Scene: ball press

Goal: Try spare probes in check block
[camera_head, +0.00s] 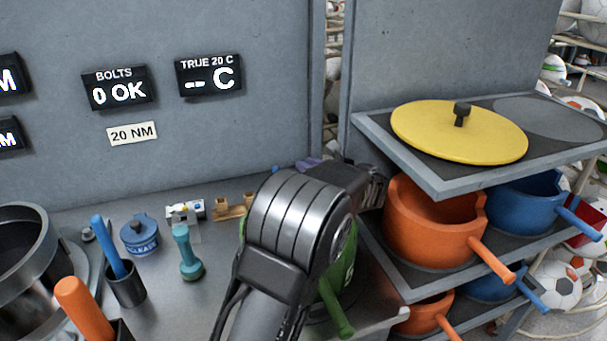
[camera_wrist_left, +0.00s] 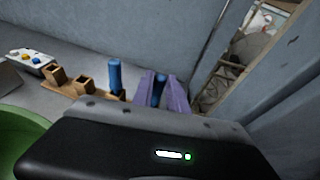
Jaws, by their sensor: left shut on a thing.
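My left gripper (camera_wrist_left: 161,92) shows its purple fingers in the left wrist view, shut on a blue probe (camera_wrist_left: 159,88) held between them. In the head view my left arm hides most of the gripper; only a bit of purple (camera_head: 308,165) shows behind it. A second blue probe (camera_wrist_left: 115,74) stands upright just left of the fingers, at the end of a wooden block row (camera_wrist_left: 84,87) with square openings. The wooden row also shows in the head view (camera_head: 232,208). A white block with coloured dots (camera_wrist_left: 30,57) lies further left. Which piece is the check block I cannot tell.
A green pot (camera_wrist_left: 22,140) stands close below my wrist. A blue lidded pot (camera_head: 140,237), a teal dumbbell-shaped piece (camera_head: 188,252) and a black cup (camera_head: 126,287) with a blue handle stand on the bench. A shelf with orange pots (camera_head: 425,225) is at right.

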